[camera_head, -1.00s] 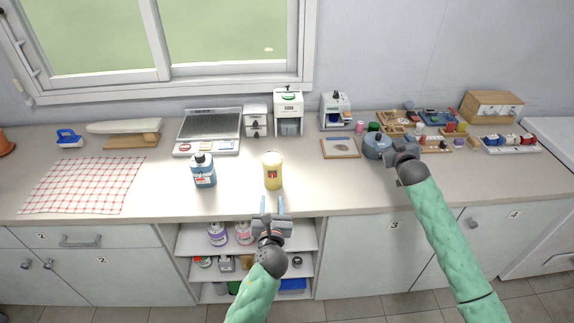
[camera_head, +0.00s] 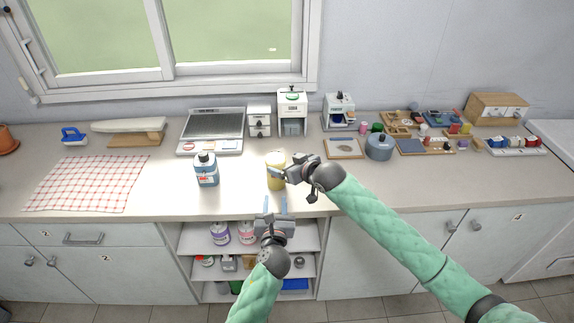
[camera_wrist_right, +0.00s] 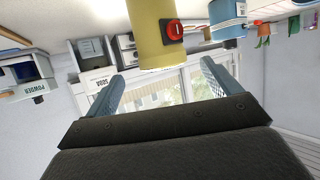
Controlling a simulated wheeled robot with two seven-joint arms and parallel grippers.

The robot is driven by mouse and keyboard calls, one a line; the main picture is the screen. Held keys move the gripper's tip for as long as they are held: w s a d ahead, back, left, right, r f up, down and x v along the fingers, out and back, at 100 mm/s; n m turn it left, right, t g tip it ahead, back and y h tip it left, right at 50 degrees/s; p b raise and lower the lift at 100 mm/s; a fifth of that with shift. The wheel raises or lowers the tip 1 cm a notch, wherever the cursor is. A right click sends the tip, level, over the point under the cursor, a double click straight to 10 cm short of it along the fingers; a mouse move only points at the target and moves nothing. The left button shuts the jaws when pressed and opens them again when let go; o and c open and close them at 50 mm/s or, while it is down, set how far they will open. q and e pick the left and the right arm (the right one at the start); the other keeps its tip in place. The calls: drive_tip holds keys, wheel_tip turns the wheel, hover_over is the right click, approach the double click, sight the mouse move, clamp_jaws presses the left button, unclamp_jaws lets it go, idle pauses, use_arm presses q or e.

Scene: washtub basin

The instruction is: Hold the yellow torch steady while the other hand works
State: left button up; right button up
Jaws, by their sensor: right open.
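The yellow torch (camera_head: 275,181) stands upright on the counter, partly hidden by my right gripper in the head view. In the right wrist view the torch (camera_wrist_right: 150,35), with its red switch, is at the top middle, between the lines of the two fingers. My right gripper (camera_head: 285,172) is open at the torch's right side; its fingers (camera_wrist_right: 163,72) show apart with nothing clamped. I cannot tell if a finger touches the torch. My left gripper (camera_head: 275,206) is open and empty, in front of the counter edge and below the torch.
A blue bottle (camera_head: 206,170) stands left of the torch. A scale-like device (camera_head: 211,131) and a white dispenser (camera_head: 292,112) stand behind. A grey-blue pot (camera_head: 379,146) and a framed board (camera_head: 344,149) are to the right. The front right counter is clear.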

sight(273, 160)
drive_tip(key=shift+w+a+f, duration=0.25)
drive_tip(key=shift+a, duration=0.2)
drive_tip(key=shift+x, duration=3.4)
drive_tip(key=shift+f, duration=0.1)
drive_tip(key=c, duration=1.3)
drive_tip(key=shift+o, duration=0.2)
